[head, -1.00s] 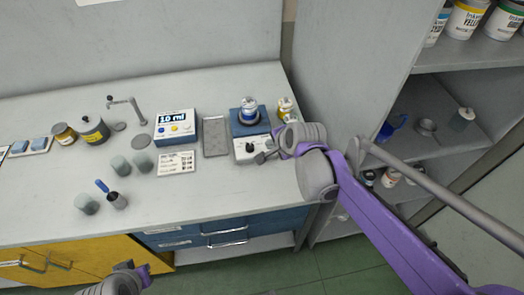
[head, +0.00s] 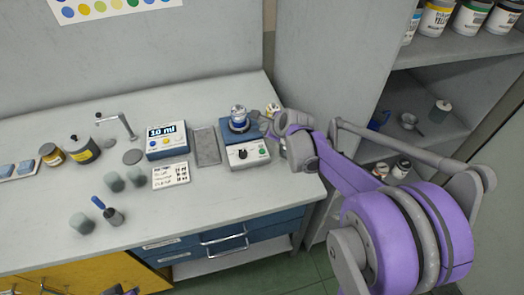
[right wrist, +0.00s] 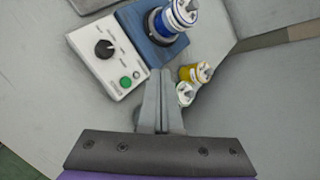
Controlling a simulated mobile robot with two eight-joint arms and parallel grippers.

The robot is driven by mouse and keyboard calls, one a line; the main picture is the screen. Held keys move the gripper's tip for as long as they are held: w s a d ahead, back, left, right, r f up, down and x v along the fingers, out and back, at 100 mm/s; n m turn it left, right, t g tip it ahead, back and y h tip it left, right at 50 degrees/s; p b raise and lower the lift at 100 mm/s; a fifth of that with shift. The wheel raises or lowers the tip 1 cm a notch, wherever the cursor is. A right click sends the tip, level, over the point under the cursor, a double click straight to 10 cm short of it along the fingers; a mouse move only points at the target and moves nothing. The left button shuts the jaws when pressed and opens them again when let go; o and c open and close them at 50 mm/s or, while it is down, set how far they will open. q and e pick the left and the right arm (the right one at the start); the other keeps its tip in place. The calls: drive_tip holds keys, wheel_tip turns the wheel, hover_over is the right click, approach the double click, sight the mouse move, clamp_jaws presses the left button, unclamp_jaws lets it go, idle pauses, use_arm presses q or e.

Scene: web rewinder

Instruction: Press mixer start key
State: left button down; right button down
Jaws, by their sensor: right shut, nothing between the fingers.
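The mixer has a blue base (head: 225,131) holding a blue-and-white jar (head: 239,115), and a white front panel (head: 232,162) with a black knob (head: 242,154). A green key (head: 263,151) is on the panel's right side. The right wrist view shows the green key (right wrist: 125,83) with a white key (right wrist: 137,75) beside it. My right gripper (head: 266,130) is shut and empty at the mixer's right side. In the wrist view its fingertips (right wrist: 160,72) lie right of the keys; I cannot tell their height above the mixer.
A yellow-labelled bottle (right wrist: 195,72) and another small bottle (right wrist: 184,94) stand close right of my right fingers. A shelf unit (head: 400,95) is at the right.

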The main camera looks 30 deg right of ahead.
drive_tip(key=b, duration=0.4)
hover_over(262, 151)
drive_tip(key=s, duration=0.1)
drive_tip(key=f, duration=0.7)
drive_tip(key=shift+d+f, duration=0.15)
drive_tip(key=shift+d, duration=0.1)
drive_tip(key=shift+f+b, duration=0.65)
drive_tip(key=shift+b, duration=0.05)
drive_tip(key=shift+f, duration=0.1)
idle(0.5)
drive_tip(key=shift+f+b, duration=0.3)
drive_tip(key=shift+b, duration=0.05)
